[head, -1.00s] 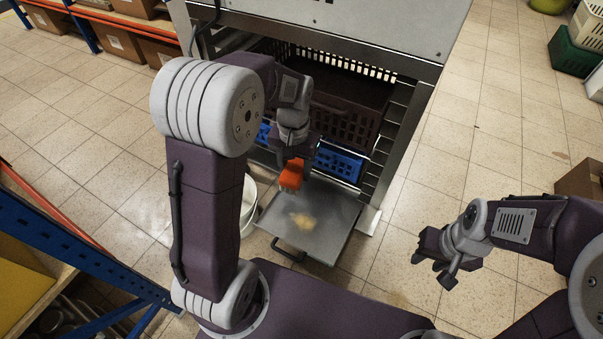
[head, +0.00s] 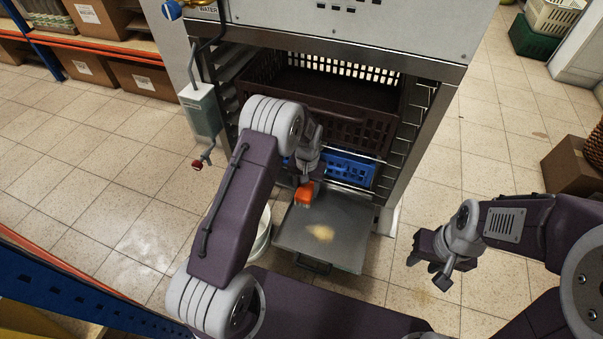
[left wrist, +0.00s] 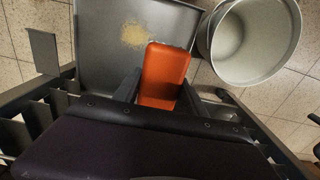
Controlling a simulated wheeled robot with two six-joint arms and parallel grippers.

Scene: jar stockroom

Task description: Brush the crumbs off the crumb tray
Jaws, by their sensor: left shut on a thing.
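The crumb tray (head: 351,252) is a flat grey metal tray sticking out low at the front of the rack. A patch of pale yellow crumbs (head: 320,232) lies on it, and the crumbs also show in the left wrist view (left wrist: 133,35). My left gripper (left wrist: 158,92) is shut on an orange brush (left wrist: 165,72), which shows in the head view (head: 304,193) over the tray's back left part. The brush is beside the crumbs; I cannot tell if it touches the tray. Its bristles are hidden. My right gripper (head: 430,266) is open and empty, right of the tray.
A pale round bin (left wrist: 252,42) stands on the floor beside the tray, left of it in the head view. Above the tray are a blue crate (head: 345,168) and a dark brown crate (head: 345,100) in the rack. The floor to the right is mostly clear.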

